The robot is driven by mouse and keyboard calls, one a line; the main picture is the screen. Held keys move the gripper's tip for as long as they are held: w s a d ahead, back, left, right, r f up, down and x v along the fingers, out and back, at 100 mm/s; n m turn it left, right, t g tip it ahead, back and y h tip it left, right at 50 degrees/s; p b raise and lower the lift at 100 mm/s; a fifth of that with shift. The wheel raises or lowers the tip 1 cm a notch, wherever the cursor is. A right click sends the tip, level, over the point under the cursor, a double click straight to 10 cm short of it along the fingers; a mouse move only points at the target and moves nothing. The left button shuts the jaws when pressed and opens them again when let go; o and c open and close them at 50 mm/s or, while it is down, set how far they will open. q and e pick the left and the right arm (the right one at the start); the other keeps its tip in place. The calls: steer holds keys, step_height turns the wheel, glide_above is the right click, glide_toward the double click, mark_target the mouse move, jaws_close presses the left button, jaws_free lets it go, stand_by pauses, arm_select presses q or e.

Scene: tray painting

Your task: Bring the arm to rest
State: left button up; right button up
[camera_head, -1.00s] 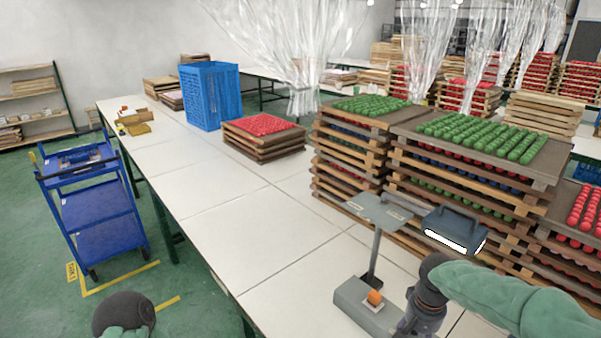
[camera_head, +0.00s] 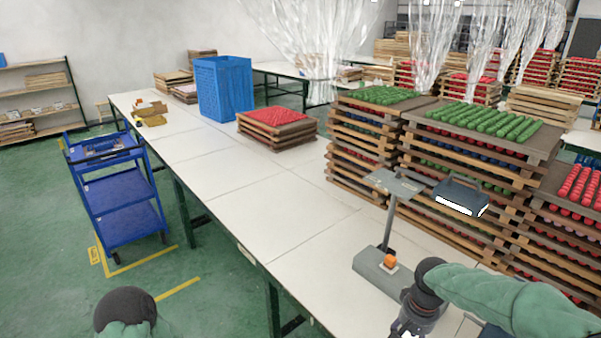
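My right arm comes in from the right at the lower right, in a green sleeve. Its dark wrist and the top of my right gripper (camera_head: 408,325) show at the bottom edge, over the table beside the grey lamp stand. The fingertips are cut off or hidden, so I cannot see whether it is open or shut. A dark rounded joint of my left arm shows at the lower left, over the floor. My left gripper is out of the picture. I see nothing held.
A white table (camera_head: 290,210) runs away to the back left. A grey stand (camera_head: 380,272) with an orange button carries a lamp (camera_head: 461,196). A blue crate (camera_head: 224,90) and a blue cart (camera_head: 118,192) are at left.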

steer(key=s+a+f+n+y, duration=0.1)
steer(key=s+a+f+y, duration=0.15)
steer(key=a+f, duration=0.55)
steer(key=s+a+f+n+y, duration=0.1)
steer(key=s+a+f, duration=0.25)
steer(key=f, duration=0.75)
steer(key=s+a+f, duration=0.5)
steer(key=s+f, duration=0.4)
steer(key=s, duration=0.2)
steer(key=shift+a+f+m, duration=0.15)
steer(key=shift+f+m, duration=0.15)
